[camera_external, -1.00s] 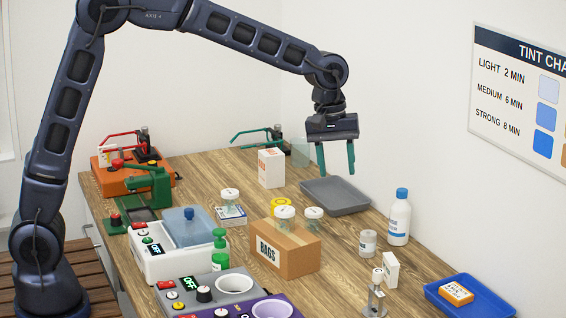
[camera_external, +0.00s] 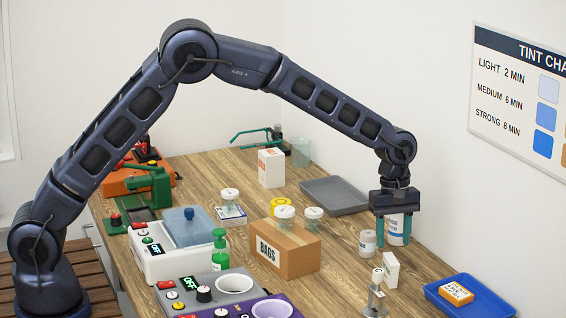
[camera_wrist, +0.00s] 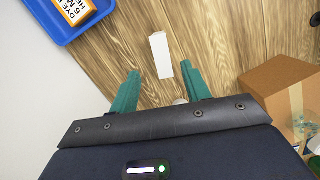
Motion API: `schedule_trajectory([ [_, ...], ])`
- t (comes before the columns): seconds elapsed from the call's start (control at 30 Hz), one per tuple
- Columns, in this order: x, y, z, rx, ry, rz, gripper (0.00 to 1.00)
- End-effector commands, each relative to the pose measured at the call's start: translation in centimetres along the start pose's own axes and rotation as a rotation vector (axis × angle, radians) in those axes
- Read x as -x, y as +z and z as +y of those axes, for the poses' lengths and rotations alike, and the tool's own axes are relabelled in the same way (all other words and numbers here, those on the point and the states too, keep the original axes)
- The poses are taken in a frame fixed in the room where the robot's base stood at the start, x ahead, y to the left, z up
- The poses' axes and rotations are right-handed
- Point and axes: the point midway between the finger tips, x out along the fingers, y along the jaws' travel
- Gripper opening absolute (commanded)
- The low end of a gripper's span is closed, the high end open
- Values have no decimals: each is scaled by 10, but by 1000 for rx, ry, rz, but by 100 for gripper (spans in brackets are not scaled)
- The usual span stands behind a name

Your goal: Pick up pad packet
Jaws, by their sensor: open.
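No pad packet label is readable on anything. A small plain white upright box (camera_external: 390,269) stands on the table, below and in front of my gripper (camera_external: 393,238). In the wrist view, the white box (camera_wrist: 160,54) lies just ahead of and between the fingertips of my gripper (camera_wrist: 160,70), which is open and not touching it. A taller white box with orange lettering (camera_external: 271,168) stands further back. An orange and white packet (camera_external: 457,293) lies in the blue tray (camera_external: 437,298); its lettering in the wrist view begins with "DYE".
A white bottle (camera_external: 397,229) shows between the fingers in the external view. A small jar (camera_external: 368,243) and a metal stand (camera_external: 376,299) are close by. The cardboard box (camera_external: 283,252) is left, the grey tray (camera_external: 333,197) behind. Bare wood lies before the blue tray.

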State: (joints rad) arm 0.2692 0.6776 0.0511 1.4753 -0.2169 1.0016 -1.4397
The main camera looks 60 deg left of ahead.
Motion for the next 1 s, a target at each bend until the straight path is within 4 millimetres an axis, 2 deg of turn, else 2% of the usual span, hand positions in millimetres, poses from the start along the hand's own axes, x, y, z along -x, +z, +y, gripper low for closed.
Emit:
schedule_trajectory([
  [0.13, -24, 0, -1, 0, -3, 0, 47],
  [0.47, -47, 0, -2, -1, -2, 0, 47],
  [0.73, -82, 1, -4, -1, -2, 0, 47],
  [1.0, -87, 2, -4, -1, 0, 0, 47],
])
